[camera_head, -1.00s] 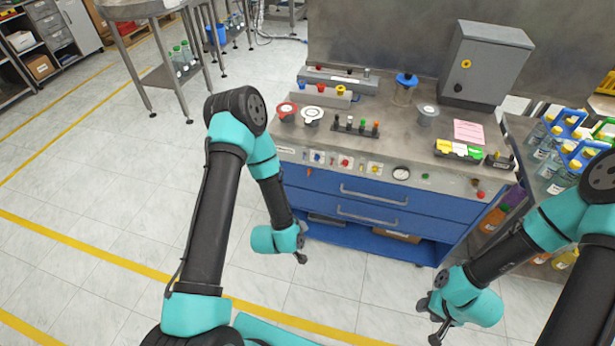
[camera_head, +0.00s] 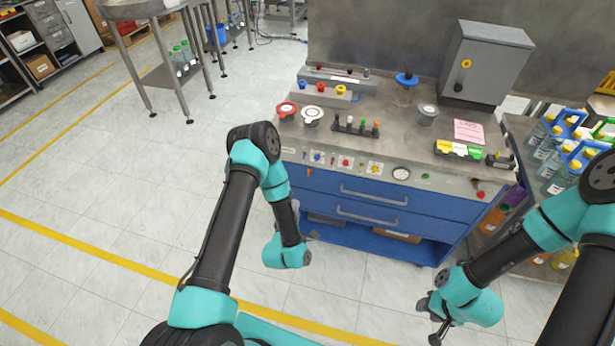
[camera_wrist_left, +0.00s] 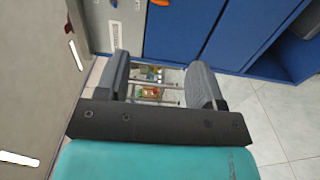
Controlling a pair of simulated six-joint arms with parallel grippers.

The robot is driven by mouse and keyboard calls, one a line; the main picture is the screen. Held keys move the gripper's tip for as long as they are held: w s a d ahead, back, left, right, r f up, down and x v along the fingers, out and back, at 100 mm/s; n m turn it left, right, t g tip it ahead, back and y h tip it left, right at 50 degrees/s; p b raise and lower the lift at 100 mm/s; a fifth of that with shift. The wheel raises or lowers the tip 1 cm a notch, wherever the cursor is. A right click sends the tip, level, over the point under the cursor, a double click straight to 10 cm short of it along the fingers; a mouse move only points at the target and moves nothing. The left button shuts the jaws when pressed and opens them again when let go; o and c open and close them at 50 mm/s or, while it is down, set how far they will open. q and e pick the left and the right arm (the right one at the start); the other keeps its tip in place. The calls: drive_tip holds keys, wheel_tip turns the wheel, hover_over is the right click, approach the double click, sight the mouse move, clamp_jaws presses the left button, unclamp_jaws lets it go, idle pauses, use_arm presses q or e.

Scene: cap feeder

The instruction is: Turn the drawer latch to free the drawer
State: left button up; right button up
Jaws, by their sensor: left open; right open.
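The drawer latch looks to be the small orange piece (camera_head: 309,171) at the upper left of the blue drawer front (camera_head: 430,203). An orange piece (camera_wrist_left: 160,3) is also cut off at the top edge of the left wrist view. Both drawers look closed. My left gripper (camera_wrist_left: 160,82) is open, with nothing between its fingers, below and apart from the orange piece. In the head view it is mostly hidden behind my left forearm, by the cabinet's left front. My right gripper (camera_head: 434,318) is open and empty, low at the right, away from the cabinet.
A gauge (camera_head: 401,174) sits on the front panel. A bottle cart stands at the right. The floor left of the cabinet is clear.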

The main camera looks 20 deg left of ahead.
sight(310, 169)
use_arm(q)
drive_tip(key=shift+w, duration=0.15)
drive_tip(key=w+a, duration=0.1)
drive_tip(key=w, duration=1.6)
drive_tip(key=shift+a, duration=0.2)
drive_tip(key=shift+c, duration=0.4)
drive_tip(key=c, duration=0.9)
drive_tip(key=shift+o, duration=0.2)
